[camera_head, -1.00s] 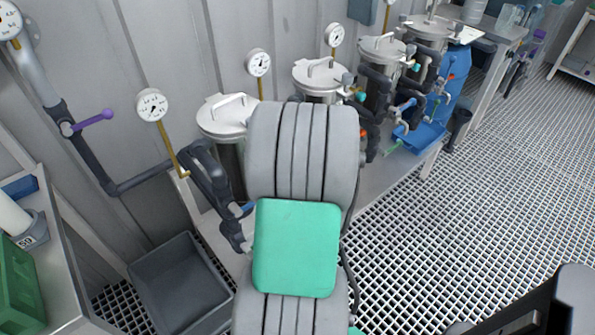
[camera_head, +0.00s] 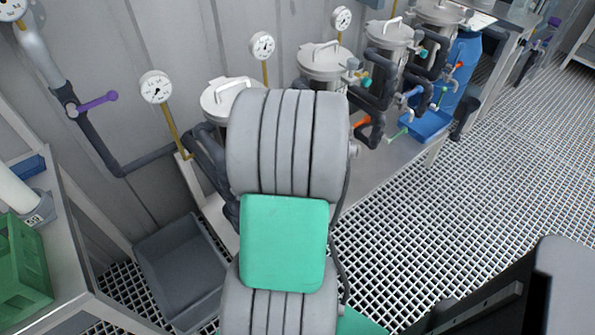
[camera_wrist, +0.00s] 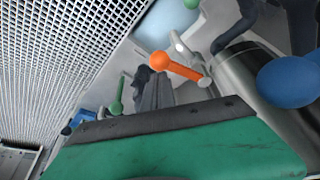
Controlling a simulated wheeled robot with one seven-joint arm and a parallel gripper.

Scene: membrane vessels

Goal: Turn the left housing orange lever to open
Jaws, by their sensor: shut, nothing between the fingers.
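In the wrist view an orange lever (camera_wrist: 178,68) with a round end points left from a valve beside a steel housing (camera_wrist: 240,62). My gripper (camera_wrist: 157,84) shows as dark grey fingers past the green and dark edge of my wrist. They are shut and empty, their tips close to the lever's round end; I cannot tell whether they touch. In the head view my arm hides the gripper and most of the leftmost housing (camera_head: 216,100). An orange handle (camera_head: 362,122) shows just right of my arm; I cannot tell which housing it belongs to.
In the wrist view a blue rounded handle (camera_wrist: 290,80) is close on the right, and a green lever (camera_wrist: 118,95) is at left. Several more housings (camera_head: 385,50) line the bench. A grey bin (camera_head: 180,265) stands on the floor at left. The grated floor (camera_head: 420,215) at right is clear.

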